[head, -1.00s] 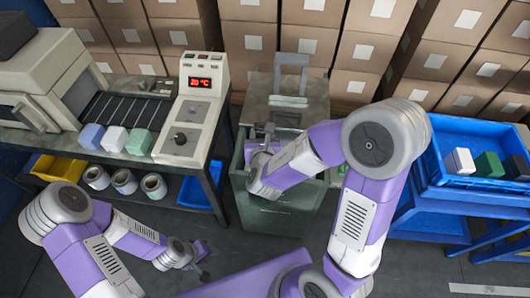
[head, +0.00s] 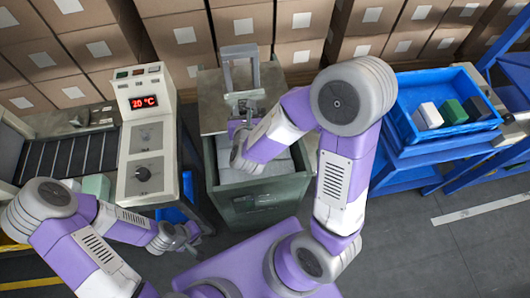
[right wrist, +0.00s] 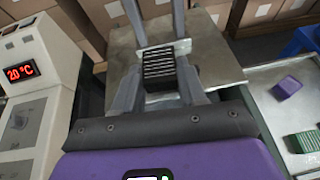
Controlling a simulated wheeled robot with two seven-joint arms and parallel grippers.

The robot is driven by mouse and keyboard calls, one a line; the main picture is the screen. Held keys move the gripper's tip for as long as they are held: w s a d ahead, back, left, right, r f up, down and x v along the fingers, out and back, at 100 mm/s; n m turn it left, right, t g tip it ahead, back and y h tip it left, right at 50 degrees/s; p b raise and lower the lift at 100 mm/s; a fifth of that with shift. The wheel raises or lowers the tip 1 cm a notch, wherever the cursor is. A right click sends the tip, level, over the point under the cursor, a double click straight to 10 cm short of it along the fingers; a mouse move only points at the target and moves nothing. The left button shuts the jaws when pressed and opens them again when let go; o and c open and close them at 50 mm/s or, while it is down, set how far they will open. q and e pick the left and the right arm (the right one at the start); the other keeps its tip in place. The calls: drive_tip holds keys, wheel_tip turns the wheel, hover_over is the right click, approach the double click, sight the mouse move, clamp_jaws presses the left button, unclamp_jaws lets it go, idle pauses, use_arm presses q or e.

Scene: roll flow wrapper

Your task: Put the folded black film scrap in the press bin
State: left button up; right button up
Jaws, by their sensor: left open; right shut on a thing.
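The folded black film scrap (right wrist: 159,68) is a small dark ribbed piece between the fingers of my right gripper (right wrist: 160,80) in the right wrist view. My right gripper (head: 243,108) is partly hidden by its own arm in the head view, so the scrap does not show clearly there. It is over the back part of the press bin (head: 268,205), a dark green box with an open top. The grey press plate with an upright frame (head: 240,65) is at its back. My left gripper (head: 182,238) is open and empty, low at front left.
A folded purple piece (right wrist: 289,86) and a ribbed green piece (right wrist: 307,141) lie in the light tray-like space at right. A control box (head: 147,140) stands left of the bin. A blue crate (head: 455,131) at right holds white, green and black blocks. Cartons line the back.

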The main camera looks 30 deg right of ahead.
drive_tip(key=s+d+f+m+g+h, duration=0.4)
drive_tip(key=s+f+m+g, duration=0.1)
drive_tip(key=s+m+g, duration=0.1)
drive_tip(key=s+d+f+m+g+h, duration=0.4)
drive_tip(key=s+f+m+g+h, duration=0.1)
drive_tip(key=s+m, duration=0.15)
drive_tip(key=s+a+f+m+g+y, duration=0.3)
drive_tip(key=s+a+m+g+y, duration=0.55)
drive_tip(key=m+g, duration=0.55)
drive_tip(key=w+a+r+m+t+y, duration=0.25)
drive_tip(key=w+a+m+y, duration=0.2)
drive_tip(key=m+y, duration=0.45)
drive_tip(key=w+a+r+m+t+y, duration=0.2)
drive_tip(key=w+a+m+t+y, duration=0.1)
drive_tip(key=a+m+y, duration=0.4)
drive_tip(key=w+d+r+m+t, duration=0.1)
drive_tip(key=w+d+m+t, duration=0.3)
drive_tip(key=w+m+t, duration=0.35)
drive_tip(key=w+d+m+t, duration=0.4)
drive_tip(key=w+m+t, duration=0.3)
drive_tip(key=w+t, duration=0.1)
drive_tip(key=f+b, duration=0.3)
drive_tip(key=f, duration=0.5)
drive_tip(key=f+b, duration=0.4)
drive_tip(key=f, duration=0.5)
drive_tip(key=shift+a+f, duration=0.2)
drive_tip(key=shift+f, duration=0.1)
drive_tip(key=shift+r, duration=0.1)
